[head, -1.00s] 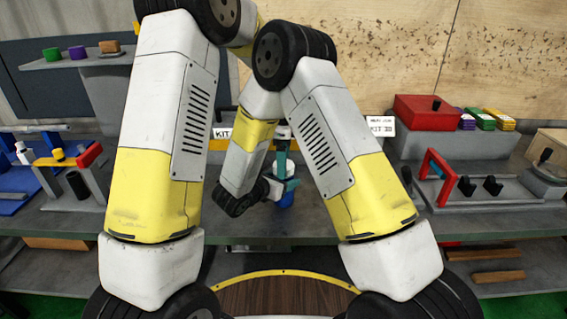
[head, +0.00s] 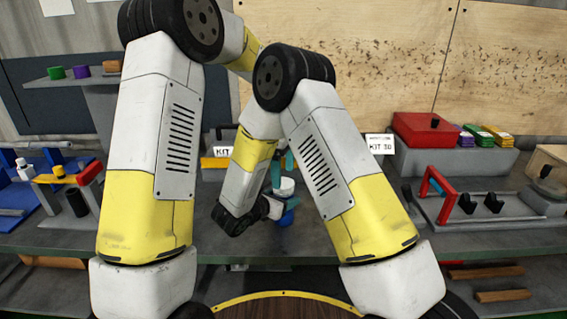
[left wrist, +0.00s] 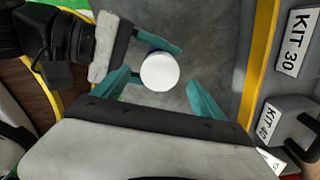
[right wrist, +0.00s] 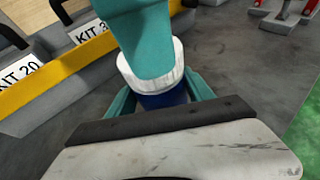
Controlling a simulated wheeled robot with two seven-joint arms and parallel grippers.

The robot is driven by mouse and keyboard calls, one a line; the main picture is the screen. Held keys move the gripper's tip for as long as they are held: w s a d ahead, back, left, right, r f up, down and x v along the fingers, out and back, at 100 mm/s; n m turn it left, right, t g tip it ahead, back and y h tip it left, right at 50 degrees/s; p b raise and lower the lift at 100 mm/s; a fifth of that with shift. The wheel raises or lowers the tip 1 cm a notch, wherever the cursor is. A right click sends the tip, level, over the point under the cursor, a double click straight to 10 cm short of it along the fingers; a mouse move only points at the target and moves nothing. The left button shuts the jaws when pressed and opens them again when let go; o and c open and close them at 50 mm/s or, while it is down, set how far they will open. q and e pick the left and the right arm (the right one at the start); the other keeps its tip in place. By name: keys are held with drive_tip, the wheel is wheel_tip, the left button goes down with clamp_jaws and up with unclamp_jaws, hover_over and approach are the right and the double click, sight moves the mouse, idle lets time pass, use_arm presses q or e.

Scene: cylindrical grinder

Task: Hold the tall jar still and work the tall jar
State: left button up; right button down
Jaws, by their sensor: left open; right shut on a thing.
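The tall jar has a blue body (head: 287,217) and a white lid (head: 285,187). It stands upright on the grey bench in the middle of the head view. My right gripper (right wrist: 160,95) is shut on the blue body, below the lid. My left gripper (left wrist: 161,80) is open above the jar, its teal fingers pointing down on either side of the round lid as seen in the left wrist view. In the right wrist view a left finger covers part of the lid; whether it touches the lid I cannot tell. My arms hide part of the jar in the head view.
Kit signs (head: 380,144) stand behind the jar on a yellow-edged ledge. A red box (head: 425,130) and a fixture with a red handle (head: 455,200) are at the right. A blue fixture (head: 30,200) is at the left. Bare bench surrounds the jar.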

sight(284, 183)
use_arm(q)
drive_tip(key=shift+f, duration=1.9)
drive_tip(key=c, duration=1.5)
drive_tip(key=n, duration=1.3)
drive_tip(key=shift+r, duration=0.1)
drive_tip(key=o, duration=1.6)
